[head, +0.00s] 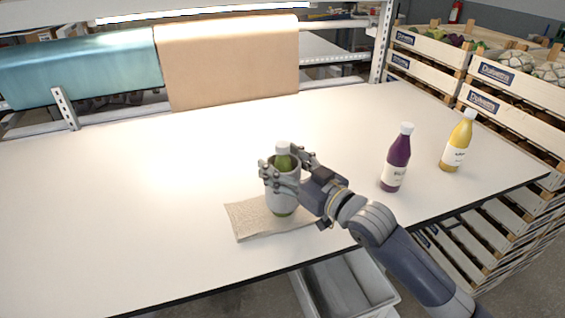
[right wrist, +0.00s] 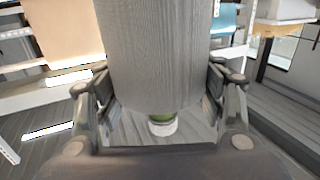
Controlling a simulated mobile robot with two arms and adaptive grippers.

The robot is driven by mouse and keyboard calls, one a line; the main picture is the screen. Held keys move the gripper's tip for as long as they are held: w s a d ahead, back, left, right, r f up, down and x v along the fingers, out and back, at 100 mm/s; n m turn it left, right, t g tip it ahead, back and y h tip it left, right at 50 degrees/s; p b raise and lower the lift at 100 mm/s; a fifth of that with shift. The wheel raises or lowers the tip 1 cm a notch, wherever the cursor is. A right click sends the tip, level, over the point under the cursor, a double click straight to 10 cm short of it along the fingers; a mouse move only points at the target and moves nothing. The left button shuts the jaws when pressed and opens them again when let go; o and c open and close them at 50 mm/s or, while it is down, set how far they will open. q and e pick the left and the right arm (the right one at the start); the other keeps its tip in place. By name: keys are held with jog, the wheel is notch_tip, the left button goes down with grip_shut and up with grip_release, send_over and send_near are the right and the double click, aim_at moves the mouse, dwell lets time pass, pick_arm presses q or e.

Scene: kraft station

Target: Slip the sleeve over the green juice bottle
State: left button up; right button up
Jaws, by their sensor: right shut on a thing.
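The green juice bottle (head: 283,162) stands upright on a beige mat, its white cap and green neck showing above the sleeve. The grey ribbed sleeve (head: 281,204) is around the bottle's body. A little green shows below its lower edge. My right gripper (head: 280,176) is shut on the sleeve, with fingers on both sides of it. In the right wrist view, the sleeve (right wrist: 157,55) fills the space between the fingers, and the bottle's white cap (right wrist: 163,128) and some green show past its end. The bottle's label is hidden. My left gripper is not in view.
The beige mat (head: 245,220) lies near the table's front edge. A purple bottle (head: 397,160) and a yellow bottle (head: 458,143) stand to the right. The white table (head: 110,210) is clear on the left. Teal and brown rolls are behind; crates are at the right.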

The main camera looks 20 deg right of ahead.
jog(key=o, duration=0.7)
jog(key=shift+o, duration=0.2)
jog(key=v, duration=1.2)
dwell(0.4)
